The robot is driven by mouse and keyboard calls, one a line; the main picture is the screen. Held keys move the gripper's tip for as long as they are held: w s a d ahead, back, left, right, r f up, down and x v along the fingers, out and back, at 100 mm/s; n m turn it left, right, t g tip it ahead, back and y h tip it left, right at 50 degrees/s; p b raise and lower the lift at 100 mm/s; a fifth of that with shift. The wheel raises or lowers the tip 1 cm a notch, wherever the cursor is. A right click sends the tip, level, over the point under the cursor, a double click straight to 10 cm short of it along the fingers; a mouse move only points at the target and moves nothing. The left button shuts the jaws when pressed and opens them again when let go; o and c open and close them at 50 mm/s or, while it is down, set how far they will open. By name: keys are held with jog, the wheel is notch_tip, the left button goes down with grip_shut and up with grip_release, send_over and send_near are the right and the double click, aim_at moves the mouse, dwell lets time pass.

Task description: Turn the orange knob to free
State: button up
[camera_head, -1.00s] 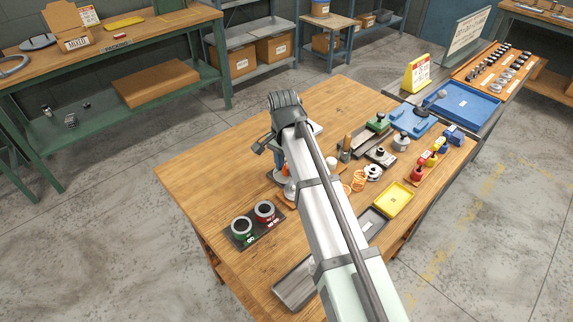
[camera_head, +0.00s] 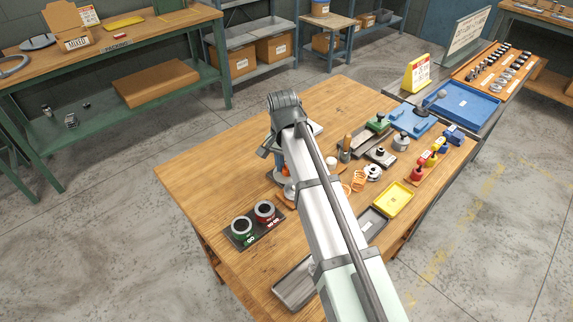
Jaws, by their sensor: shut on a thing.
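The coiler (camera_head: 280,177), a small blue-grey upright device, stands at the wood table's middle, mostly hidden behind my arm. Small orange patches (camera_head: 286,171) show on it beside my arm; I cannot make out the whole orange knob or its setting. My gripper (camera_head: 266,151) points down at the coiler, under the dark wrist at the end of my arm. Only a dark edge of it shows left of the arm. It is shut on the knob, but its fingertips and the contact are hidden.
Orange springs (camera_head: 358,181), a yellow tray (camera_head: 394,200) and several fixtures crowd the right side. The table's left part is clear.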

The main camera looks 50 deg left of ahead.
aim_at(285, 170)
jog(key=n, duration=0.5)
jog(key=shift+n, duration=0.3)
jog(key=n, duration=0.5)
jog(key=shift+n, duration=0.4)
jog(key=o, duration=1)
jog(key=shift+o, duration=0.2)
notch_tip(285, 170, up, 14)
jog(key=shift+s, duration=0.4)
